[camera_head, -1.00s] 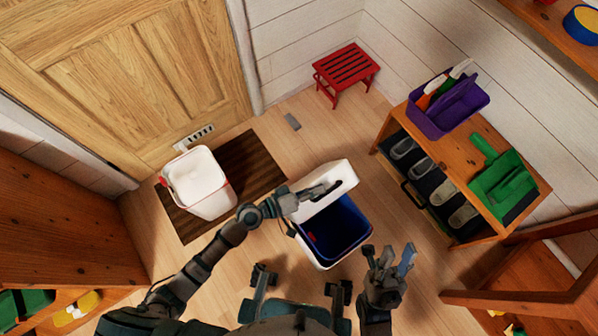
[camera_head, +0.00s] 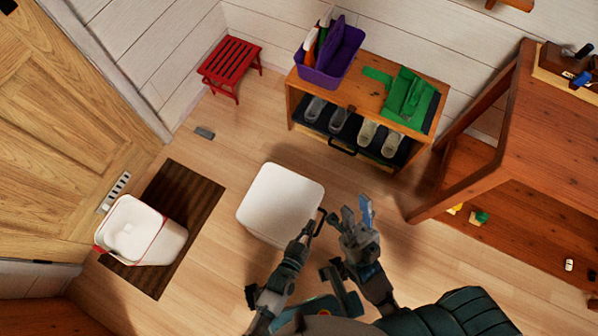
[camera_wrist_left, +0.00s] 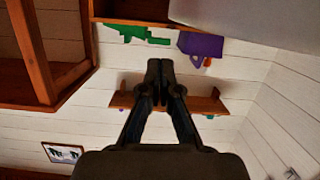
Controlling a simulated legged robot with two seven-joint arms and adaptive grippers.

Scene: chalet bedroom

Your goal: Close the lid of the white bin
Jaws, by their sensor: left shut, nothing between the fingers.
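The white bin (camera_head: 280,203) stands on the floor in the middle of the head view. Its plain white lid lies flat over the top, and the inside is hidden. My left gripper (camera_head: 319,222) is at the right edge of the bin, its fingers together and empty; whether it touches the bin I cannot tell. In the left wrist view the closed fingertips (camera_wrist_left: 160,68) show against the far wall. My right gripper (camera_head: 357,208) is right of the bin, its fingers apart and empty.
A white container with red trim (camera_head: 150,236) stands on a dark mat (camera_head: 190,195) at left. A red stool (camera_head: 230,62) and a wooden shoe bench (camera_head: 372,92) with a purple caddy (camera_head: 330,60) are behind. A wooden shelf (camera_head: 520,150) is at right. Floor around the bin is clear.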

